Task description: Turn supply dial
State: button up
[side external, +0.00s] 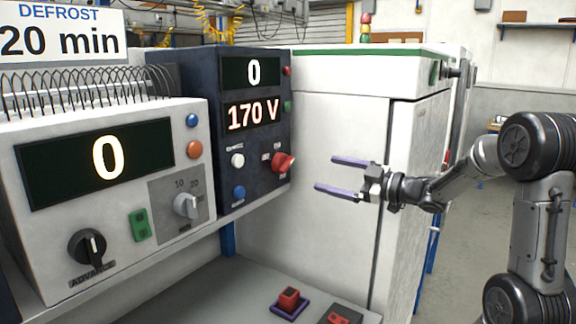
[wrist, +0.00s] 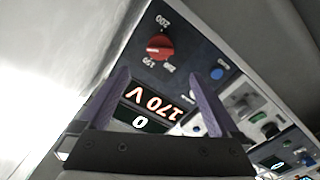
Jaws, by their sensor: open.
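The red supply dial (side external: 284,162) is on the front of a dark blue supply unit (side external: 195,80), at its lower right. Its displays read 0 and 170 V (side external: 252,116). In the wrist view the red dial (wrist: 160,47) appears upside down, with number marks around it, one reading 200. My gripper (side external: 326,173) is open and empty, its two purple fingers pointing at the unit's front, a short gap from the dial. In the wrist view my gripper (wrist: 158,78) has its fingertips spread, with the dial showing beyond and between them.
A white unit (side external: 20,250) with a 0 display, a black ADVANCE knob (side external: 87,247) and a grey knob (side external: 187,204) stands at the left. A white cabinet (side external: 340,150) is behind my gripper. A red button (side external: 289,298) sits on the lower bench.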

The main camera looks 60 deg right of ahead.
aim_at(289, 165)
jog(key=w, duration=1.3)
jog(key=shift+w, duration=0.15)
jog(key=c, duration=1.4)
